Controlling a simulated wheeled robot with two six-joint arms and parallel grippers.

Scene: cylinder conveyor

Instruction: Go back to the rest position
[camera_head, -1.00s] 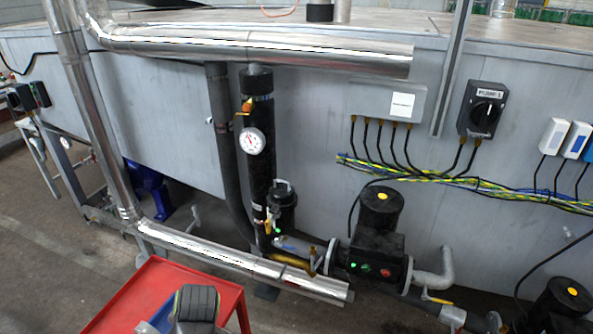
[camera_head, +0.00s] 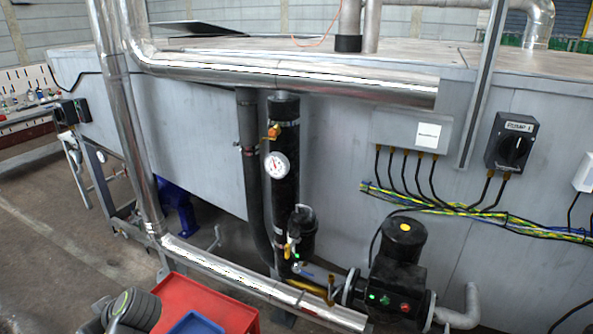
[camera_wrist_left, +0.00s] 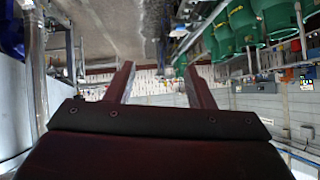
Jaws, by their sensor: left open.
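In the left wrist view my left gripper (camera_wrist_left: 160,84) has its two fingers well apart with nothing between them. It is open and empty. In the head view a dark, rounded part of my arm shows at the bottom left, beside a red tray; the fingertips do not show there. My right gripper is in neither view.
A large grey tank (camera_head: 335,165) with a shiny pipe (camera_head: 285,75) stands ahead. Below are a black pump (camera_head: 400,255) and a low silver pipe (camera_head: 262,284). The red tray (camera_head: 228,308) holds a blue bin (camera_head: 194,325). Green containers (camera_wrist_left: 238,28) show in the wrist view. Open floor lies left.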

